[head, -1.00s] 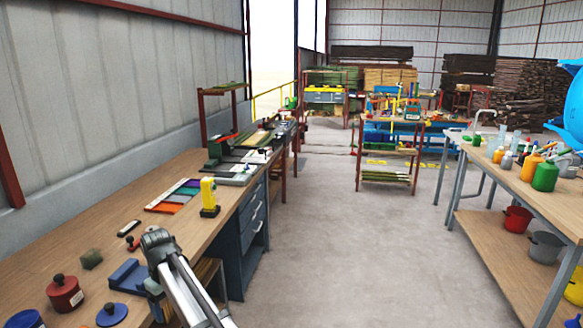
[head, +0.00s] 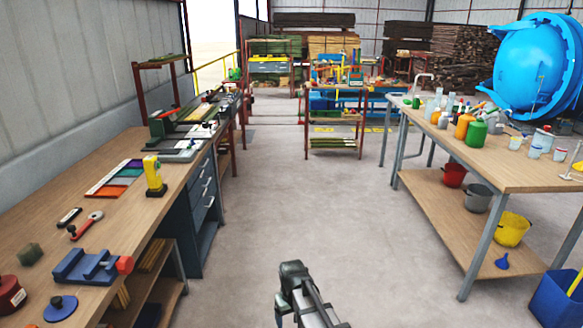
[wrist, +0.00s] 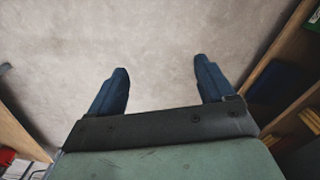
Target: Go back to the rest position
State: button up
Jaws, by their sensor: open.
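My gripper (wrist: 160,68) shows in the wrist view with its two blue fingers wide apart. Nothing is between them; bare concrete floor (wrist: 155,40) lies beyond the fingertips. In the head view my arm (head: 300,296) rises from the bottom edge over the aisle, to the right of the left workbench. The fingers cannot be made out in that view.
The left workbench (head: 98,214) bears a blue vise (head: 85,267), a yellow device (head: 153,177) and a red-lidded pot (head: 9,294). On the right stands a table (head: 500,165) with bottles, and behind it a large blue vessel (head: 535,65). The aisle floor (head: 310,205) is clear.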

jog(key=s+d+f+m, duration=0.2)
jog(key=s+d+f, duration=0.15)
jog(key=d, duration=0.55)
jog(key=s+d+f+m, duration=0.25)
jog(key=s+d, duration=0.25)
jog(key=d, duration=0.3)
jog(key=s+f+g, duration=0.3)
jog(key=s+f, duration=0.7)
jog(key=s, duration=0.4)
jog(key=s+f+g, duration=0.3)
jog(key=s+f, duration=0.6)
jog(key=s, duration=0.6)
jog(key=shift+f+g, duration=0.3)
jog(key=shift+f, duration=0.1)
